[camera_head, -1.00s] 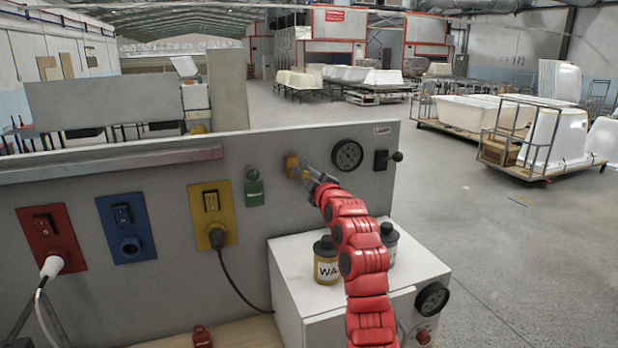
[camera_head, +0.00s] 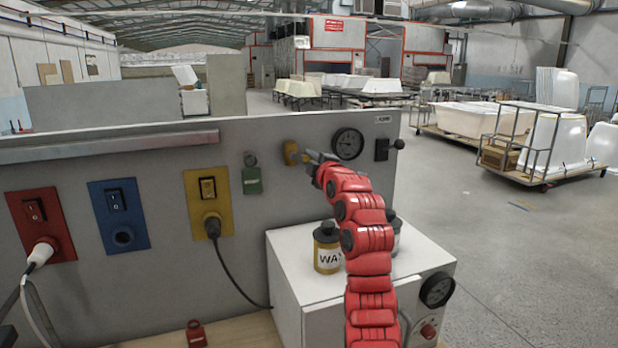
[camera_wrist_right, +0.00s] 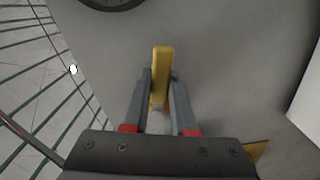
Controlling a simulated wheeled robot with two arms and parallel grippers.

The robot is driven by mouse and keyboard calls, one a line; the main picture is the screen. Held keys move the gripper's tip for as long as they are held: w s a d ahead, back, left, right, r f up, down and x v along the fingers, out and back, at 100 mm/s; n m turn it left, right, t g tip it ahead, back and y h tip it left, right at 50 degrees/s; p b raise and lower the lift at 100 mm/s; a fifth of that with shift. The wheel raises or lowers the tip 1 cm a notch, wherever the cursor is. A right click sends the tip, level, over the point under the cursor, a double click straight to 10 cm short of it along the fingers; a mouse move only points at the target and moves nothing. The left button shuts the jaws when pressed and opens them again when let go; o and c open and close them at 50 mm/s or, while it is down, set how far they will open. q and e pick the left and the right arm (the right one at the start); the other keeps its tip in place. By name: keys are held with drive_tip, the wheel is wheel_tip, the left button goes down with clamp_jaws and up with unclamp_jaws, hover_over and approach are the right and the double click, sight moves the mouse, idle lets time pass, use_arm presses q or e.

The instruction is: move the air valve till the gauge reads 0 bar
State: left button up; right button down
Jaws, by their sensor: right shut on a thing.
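A yellow valve handle (camera_head: 291,152) sits on the grey panel, left of a round black gauge (camera_head: 348,144). The gauge's needle is too small to read. My right gripper (camera_head: 309,157) reaches the handle from the right and is shut on it. In the right wrist view the yellow handle (camera_wrist_right: 161,64) stands between the two grey fingers (camera_wrist_right: 161,94), with its end sticking out past them. Only the dark lower rim of the gauge (camera_wrist_right: 112,4) shows there, at the top edge.
A black lever switch (camera_head: 388,149) is right of the gauge. A green tag (camera_head: 252,181) hangs left of the valve. Red (camera_head: 35,205), blue (camera_head: 122,205) and yellow (camera_head: 207,190) sockets line the panel. A wax can (camera_head: 327,255) stands on the white cabinet (camera_head: 300,290) under my arm.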

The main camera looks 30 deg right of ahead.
drive_tip(key=shift+d+r+n+b, duration=0.1)
drive_tip(key=shift+r+n+b, duration=0.05)
drive_tip(key=shift+n+b, duration=0.75)
drive_tip(key=shift+r+n, duration=0.4)
drive_tip(key=shift+n, duration=0.1)
drive_tip(key=shift+b, duration=0.3)
drive_tip(key=c, duration=0.7)
unclamp_jaws()
drive_tip(key=shift+s, duration=0.15)
